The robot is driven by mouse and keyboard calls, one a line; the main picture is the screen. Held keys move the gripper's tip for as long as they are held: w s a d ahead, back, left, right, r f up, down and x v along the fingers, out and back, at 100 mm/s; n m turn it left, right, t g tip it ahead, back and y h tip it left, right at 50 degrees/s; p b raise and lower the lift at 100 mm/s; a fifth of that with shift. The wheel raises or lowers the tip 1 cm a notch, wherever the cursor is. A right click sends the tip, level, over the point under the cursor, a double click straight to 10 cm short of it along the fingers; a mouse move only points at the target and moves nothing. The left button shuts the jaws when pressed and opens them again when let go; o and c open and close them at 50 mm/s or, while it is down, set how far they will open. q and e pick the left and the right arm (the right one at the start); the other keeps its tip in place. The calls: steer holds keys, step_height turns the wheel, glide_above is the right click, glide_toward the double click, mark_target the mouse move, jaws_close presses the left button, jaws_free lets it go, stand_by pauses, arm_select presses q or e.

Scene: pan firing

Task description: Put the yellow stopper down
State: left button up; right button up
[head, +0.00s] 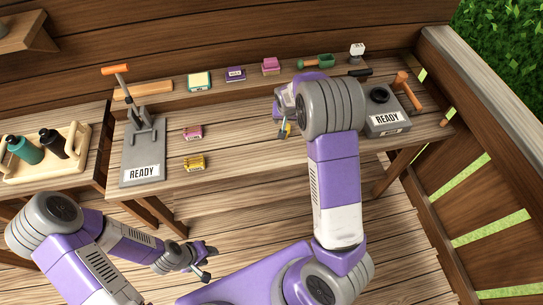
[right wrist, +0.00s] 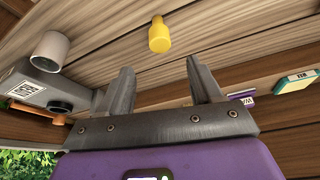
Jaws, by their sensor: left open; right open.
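The yellow stopper (right wrist: 159,36) is on the wooden bench top in the right wrist view, just beyond my right fingertips and roughly midway between them. A gap shows between it and both fingers. My right gripper (right wrist: 163,72) is open with nothing between its fingers. In the head view a small yellow bit of the stopper (head: 289,129) shows beside the right gripper, which my own arm partly hides. My left gripper (head: 207,262) is open and empty, low in front of the bench and away from the stopper.
A grey READY press (head: 143,150) stands at left. Pink (head: 192,132) and yellow (head: 194,163) blocks lie between. A bottle tray (head: 20,168) is far left.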

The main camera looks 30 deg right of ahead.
steer(key=s+a+f+n+g+y, duration=0.1)
steer(key=s+a+f, duration=0.3)
steer(key=f, duration=0.2)
steer(key=s+a+f+y, duration=0.1)
steer(key=s+a+f, duration=0.3)
steer(key=f, duration=0.2)
steer(key=s+a+f+n+g+y, duration=0.1)
steer(key=s+a+f+y, duration=0.1)
steer(key=s+a, duration=0.5)
steer(key=s+a+f+n+g+y, duration=0.1)
steer(key=s+a+f+y, duration=0.1)
steer(key=s+a+f, duration=0.3)
steer(key=s+a, duration=0.3)
steer(key=s, duration=0.3)
steer(key=shift+s, duration=0.4)
